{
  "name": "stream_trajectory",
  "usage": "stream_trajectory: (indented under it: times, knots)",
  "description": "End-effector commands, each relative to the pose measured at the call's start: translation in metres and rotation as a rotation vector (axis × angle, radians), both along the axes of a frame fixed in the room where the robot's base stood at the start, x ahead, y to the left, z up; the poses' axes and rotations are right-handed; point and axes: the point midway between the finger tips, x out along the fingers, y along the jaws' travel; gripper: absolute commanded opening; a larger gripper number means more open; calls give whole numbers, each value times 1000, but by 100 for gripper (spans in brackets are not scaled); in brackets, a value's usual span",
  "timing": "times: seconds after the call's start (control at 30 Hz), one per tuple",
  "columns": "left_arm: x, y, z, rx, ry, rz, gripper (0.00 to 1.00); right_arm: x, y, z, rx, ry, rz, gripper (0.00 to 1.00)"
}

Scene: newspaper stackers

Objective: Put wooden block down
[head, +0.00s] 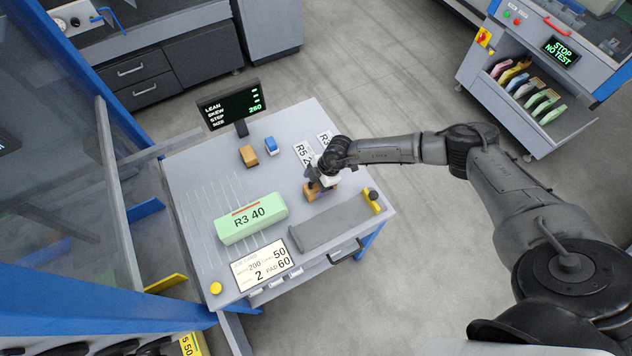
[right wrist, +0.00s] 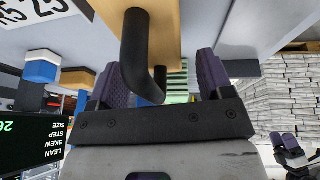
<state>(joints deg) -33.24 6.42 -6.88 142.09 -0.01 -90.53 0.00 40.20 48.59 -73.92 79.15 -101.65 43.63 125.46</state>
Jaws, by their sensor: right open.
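The wooden block (head: 310,194) stands on the grey table (head: 190,180), left of the long grey plate. My right gripper (head: 321,183) is right over it and partly hides it. In the right wrist view the orange-tan block (right wrist: 167,18) has a black curved handle (right wrist: 136,55). The open fingers of my right gripper (right wrist: 163,82) are spread on either side of the handle, with gaps showing. What looks like my left gripper (right wrist: 283,141) is small at the right edge of the wrist view; its jaw state is unclear. The head view does not show it.
A green block (head: 250,218) marked R3 40, a second wooden block (head: 248,156) and a blue-and-white block (head: 271,145) stand on the table. A screen (head: 232,107) stands at the back. The grey plate (head: 335,222) and a yellow piece (head: 371,203) lie near the right edge.

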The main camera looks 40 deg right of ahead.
Motion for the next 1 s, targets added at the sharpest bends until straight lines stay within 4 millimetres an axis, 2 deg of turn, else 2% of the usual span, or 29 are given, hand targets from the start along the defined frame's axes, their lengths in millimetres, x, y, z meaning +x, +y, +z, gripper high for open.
stream_trajectory:
  times: [0.17, 0.6, 0.8, 1.0]
  knots:
    - [0, 1, 6, 5, 0, -4, 74, -3, -7, 18, 0, -2, -1, 73]
    - [0, 4, 17, 13, 0, -8, 74, -16, -34, 88, -2, -2, 0, 73]
    - [0, 3, 18, 9, 0, -6, 74, -20, -41, 105, -1, -1, 0, 73]
    - [0, 1, 18, 2, 0, -2, 74, -21, -42, 111, 1, -2, 2, 73]
